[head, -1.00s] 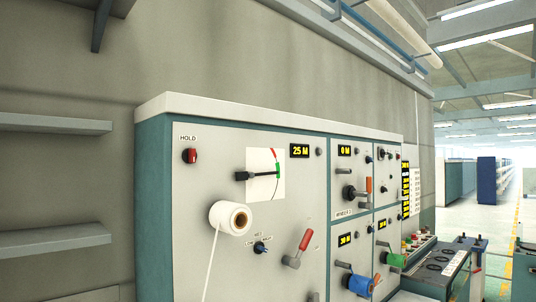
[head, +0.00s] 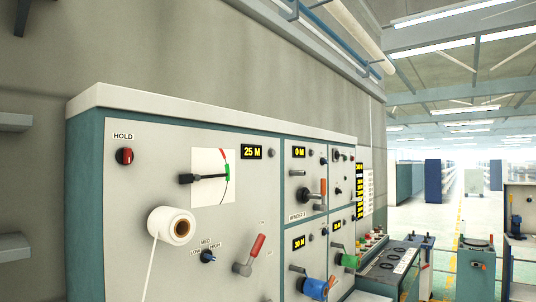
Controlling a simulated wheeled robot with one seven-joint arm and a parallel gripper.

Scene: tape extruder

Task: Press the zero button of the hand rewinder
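The tall grey and teal machine (head: 110,250) fills the lower middle of the head view. A panel in its upper right part has a yellow "0 M" display (head: 300,151) and a small dark round knob or button (head: 311,152) just right of it. Below are a black hub and an orange-red handle (head: 323,193). A small label (head: 297,217) under it seems to read "REWINDER". Which button is the zero button is too small to read. My gripper is not in view.
On the machine's left panel are a red HOLD switch (head: 126,156), a white tape roll (head: 165,224), a "25 M" display (head: 252,152) and a red lever (head: 257,246). A control desk (head: 385,268) stands beyond. Open floor with a yellow line (head: 455,240) lies at right.

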